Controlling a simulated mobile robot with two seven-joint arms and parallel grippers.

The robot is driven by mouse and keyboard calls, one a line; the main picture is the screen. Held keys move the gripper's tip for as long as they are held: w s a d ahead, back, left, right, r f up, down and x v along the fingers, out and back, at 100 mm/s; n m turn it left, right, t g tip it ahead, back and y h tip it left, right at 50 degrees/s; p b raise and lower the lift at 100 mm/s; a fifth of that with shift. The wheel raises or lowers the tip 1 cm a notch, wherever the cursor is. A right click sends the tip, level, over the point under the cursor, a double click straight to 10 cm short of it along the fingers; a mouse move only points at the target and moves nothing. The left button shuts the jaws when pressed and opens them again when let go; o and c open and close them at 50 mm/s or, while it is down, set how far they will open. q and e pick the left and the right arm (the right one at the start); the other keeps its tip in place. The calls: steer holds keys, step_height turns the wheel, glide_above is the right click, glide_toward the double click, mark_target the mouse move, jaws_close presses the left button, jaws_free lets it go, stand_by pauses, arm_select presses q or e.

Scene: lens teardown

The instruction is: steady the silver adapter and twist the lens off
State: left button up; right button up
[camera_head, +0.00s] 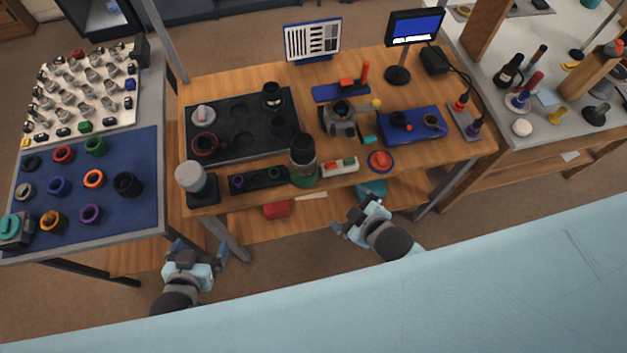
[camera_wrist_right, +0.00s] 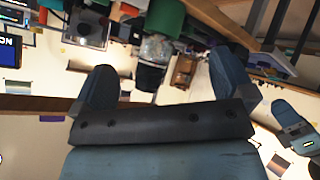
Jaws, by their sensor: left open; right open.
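A dark upright stack stands at the front edge of the wooden bench in the head view. Its black lens (camera_head: 303,143) is on top, a greyish silver adapter (camera_head: 303,167) is below it, and a green base is at the bottom. In the right wrist view the stack appears upside down, with the silver adapter (camera_wrist_right: 156,48) between green and the black lens (camera_wrist_right: 150,75). My left gripper (camera_head: 201,249) is open and empty, low in front of the bench's left end. My right gripper (camera_head: 354,212) is open and empty, in front of the bench, right of the stack and apart from it.
A black tray (camera_head: 240,150) with round parts lies left of the stack. A grey clamp-like device (camera_head: 340,120) stands behind it. A white cylinder on a dark stand (camera_head: 190,178) is at the front left corner. A red button (camera_head: 380,160) lies to the right.

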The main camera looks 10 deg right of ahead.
mark_target(306, 171)
steer(key=w+a+n+t+h, duration=0.2)
steer(key=w+a+n, duration=0.15)
steer(key=n, duration=0.95)
steer(key=w+a+n+t+h, duration=0.1)
steer(key=w+a+n+t, duration=0.2)
steer(key=n, duration=1.1)
steer(key=shift+g, duration=0.7)
steer(key=x, duration=0.3)
steer(key=a+x, duration=0.1)
steer(key=x, duration=0.6)
steer(key=shift+w+a, duration=0.2)
steer(key=shift+w, duration=0.15)
